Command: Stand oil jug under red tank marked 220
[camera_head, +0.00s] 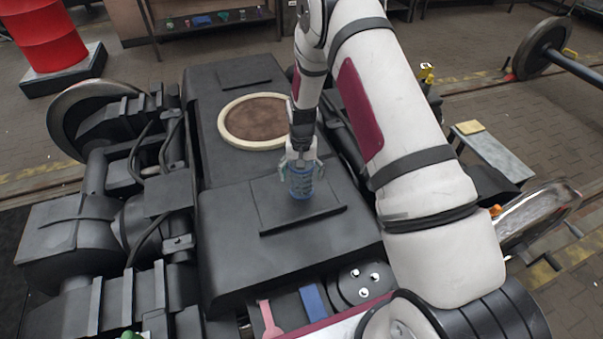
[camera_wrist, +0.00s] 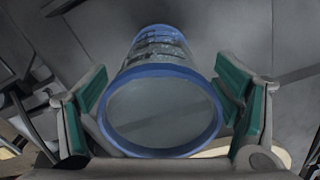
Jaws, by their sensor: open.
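A blue-rimmed cylindrical vessel (camera_head: 301,186) stands on the raised dark plate on the bogie. No handle or spout shows, so I cannot tell if it is the oil jug. My gripper (camera_head: 301,168) is over it, pointing down. In the wrist view, the vessel (camera_wrist: 165,112) lies between the green-padded fingers of my gripper (camera_wrist: 162,95), which is open with gaps visible at both sides. A red ribbed tank (camera_head: 45,38) stands at the upper left on a dark block, its top cut off by the frame. No number is readable on it.
The dark bogie frame (camera_head: 235,250) fills the middle, with a round cream-rimmed disc (camera_head: 257,121) behind the vessel. Wheels and pipes crowd the left. A shelf (camera_head: 215,25) stands at the back.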

